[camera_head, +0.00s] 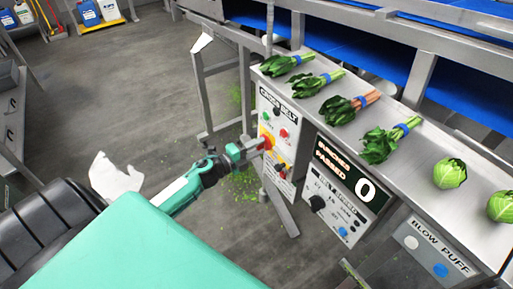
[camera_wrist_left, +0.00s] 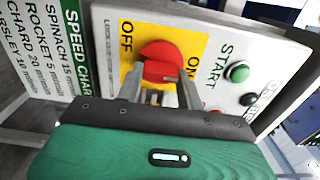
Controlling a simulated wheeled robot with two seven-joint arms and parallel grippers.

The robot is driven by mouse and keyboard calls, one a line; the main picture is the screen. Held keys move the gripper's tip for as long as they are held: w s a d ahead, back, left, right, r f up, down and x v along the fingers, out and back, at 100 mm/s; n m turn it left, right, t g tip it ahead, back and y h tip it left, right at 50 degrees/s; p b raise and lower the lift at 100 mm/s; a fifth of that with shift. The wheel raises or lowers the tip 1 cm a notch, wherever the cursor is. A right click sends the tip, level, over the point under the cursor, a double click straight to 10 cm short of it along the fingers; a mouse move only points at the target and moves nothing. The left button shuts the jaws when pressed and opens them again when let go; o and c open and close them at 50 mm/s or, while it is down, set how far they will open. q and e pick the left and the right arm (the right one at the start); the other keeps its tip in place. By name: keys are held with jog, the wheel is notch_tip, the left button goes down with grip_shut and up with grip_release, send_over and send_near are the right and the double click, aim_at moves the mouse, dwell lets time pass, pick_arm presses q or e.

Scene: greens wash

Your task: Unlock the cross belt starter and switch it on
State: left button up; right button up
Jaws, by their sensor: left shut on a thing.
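The cross belt starter box (camera_head: 273,98) is a white panel headed CROSS BELT on the front of the steel frame. It has a red rotary switch (camera_wrist_left: 162,58) on a yellow plate marked OFF and ON. My left gripper (camera_head: 262,145) reaches the switch from the left. In the left wrist view its two fingers (camera_wrist_left: 158,92) are closed on the lower part of the red switch. A green START button (camera_wrist_left: 238,72) sits beside the yellow plate. The fingers partly hide the switch, and I cannot tell its exact setting. My right gripper is not in view.
A speed panel (camera_head: 318,205) with a black knob and a counter reading 0 (camera_head: 365,189) is right of the starter. Bunched greens (camera_head: 343,108) and round heads (camera_head: 450,173) lie on the steel ledge above. A blow puff box (camera_head: 425,240) is lower right.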

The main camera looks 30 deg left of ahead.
pick_arm(q)
jog(key=o, duration=1)
jog(key=shift+s, duration=0.2)
jog(key=b+v, duration=0.2)
jog(key=v, duration=1.1)
jog(key=shift+s, duration=0.2)
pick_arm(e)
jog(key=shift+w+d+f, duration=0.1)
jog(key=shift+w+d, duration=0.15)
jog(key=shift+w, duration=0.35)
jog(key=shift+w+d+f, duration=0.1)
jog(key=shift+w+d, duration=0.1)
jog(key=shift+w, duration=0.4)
pick_arm(q)
jog(key=shift+a, duration=0.1)
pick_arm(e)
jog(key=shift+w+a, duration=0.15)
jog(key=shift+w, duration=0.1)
